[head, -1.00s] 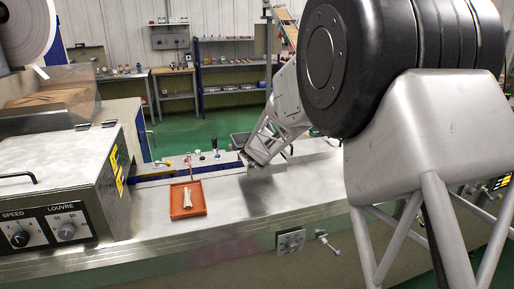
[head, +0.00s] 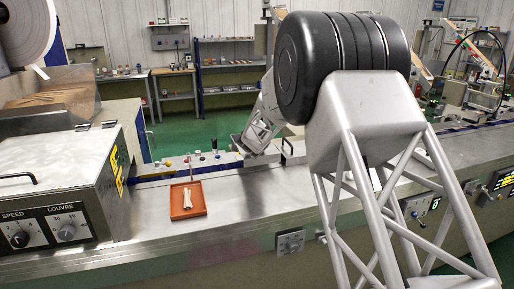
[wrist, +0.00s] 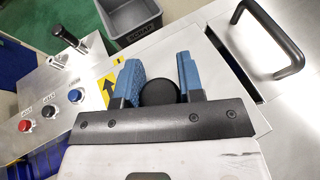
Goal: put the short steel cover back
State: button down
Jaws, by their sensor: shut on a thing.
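My gripper (wrist: 158,74) has its two blue fingers on either side of a round black knob (wrist: 159,94) and is shut on it. The knob belongs to a flat steel cover with a yellow arrow label (wrist: 112,80), which I take for the short steel cover. In the head view my gripper (head: 249,151) is low over the back part of the steel bench top, and its fingers are too small to make out. Much of the cover is hidden under my gripper in the wrist view. I cannot tell whether it rests fully flat.
A steel panel with a black bar handle (wrist: 268,40) lies beside the cover. A grey bin (wrist: 132,18) stands behind. Push buttons (wrist: 50,111) and a lever (wrist: 65,38) are at the left. An orange tray (head: 188,211) with pale sticks sits on the bench.

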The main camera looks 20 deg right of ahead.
aim_at(255, 157)
jog(key=shift+w+d, duration=0.15)
jog(key=shift+w, duration=0.8)
jog(key=shift+f, duration=1.7)
jog(key=shift+f, duration=0.1)
jog(key=c, duration=0.7)
grip_release()
jog(key=shift+f, duration=0.1)
jog(key=shift+c, duration=0.2)
jog(key=shift+v, duration=6.05)
